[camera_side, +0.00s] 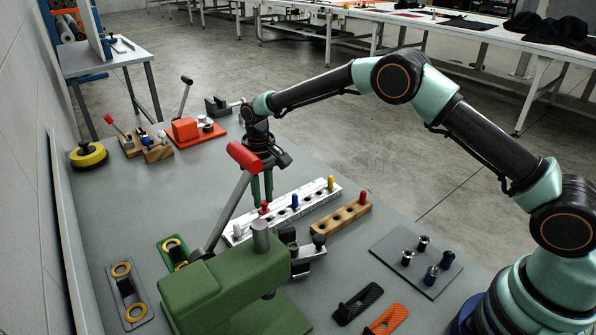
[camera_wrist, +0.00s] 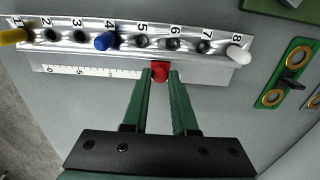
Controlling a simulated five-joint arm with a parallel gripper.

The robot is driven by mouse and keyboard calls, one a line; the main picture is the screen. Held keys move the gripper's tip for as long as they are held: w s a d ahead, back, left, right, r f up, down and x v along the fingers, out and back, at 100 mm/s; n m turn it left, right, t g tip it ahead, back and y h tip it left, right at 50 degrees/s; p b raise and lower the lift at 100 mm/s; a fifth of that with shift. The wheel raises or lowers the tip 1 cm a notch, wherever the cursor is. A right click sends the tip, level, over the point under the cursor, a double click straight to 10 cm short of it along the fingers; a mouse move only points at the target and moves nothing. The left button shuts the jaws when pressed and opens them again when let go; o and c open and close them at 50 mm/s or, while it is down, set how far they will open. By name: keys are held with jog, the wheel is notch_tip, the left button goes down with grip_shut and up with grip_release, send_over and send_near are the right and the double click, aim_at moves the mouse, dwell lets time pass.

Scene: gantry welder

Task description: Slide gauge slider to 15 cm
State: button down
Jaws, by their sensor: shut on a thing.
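The gauge is a pale ruler strip (camera_wrist: 95,73) along the edge of a numbered metal rail (camera_wrist: 68,36). Its scale shows 0 and 5 at the left in the wrist view; the higher marks are too small to read. The red slider knob (camera_wrist: 160,70) sits right of the readable marks, below holes 5 and 6. It also shows in the side view (camera_side: 264,208). My gripper (camera_wrist: 161,76) points down with its green fingertips on either side of the knob, shut on it. In the side view my gripper (camera_side: 262,198) is low over the rail. The slider's exact reading is hidden.
The rail holds a yellow peg (camera_wrist: 14,36), a blue peg (camera_wrist: 106,41) and a white peg (camera_wrist: 238,53). A wooden block (camera_side: 340,218) stands close by. A green press (camera_side: 215,290) with a red-handled lever (camera_side: 244,157) rises near my gripper in the side view.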

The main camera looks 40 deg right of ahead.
aim_at(273, 208)
jog(key=d, duration=0.2)
jog(key=shift+d+r, duration=0.1)
jog(key=shift+d, duration=0.2)
jog(key=c, duration=0.7)
grip_release()
jog(key=shift+r, duration=6)
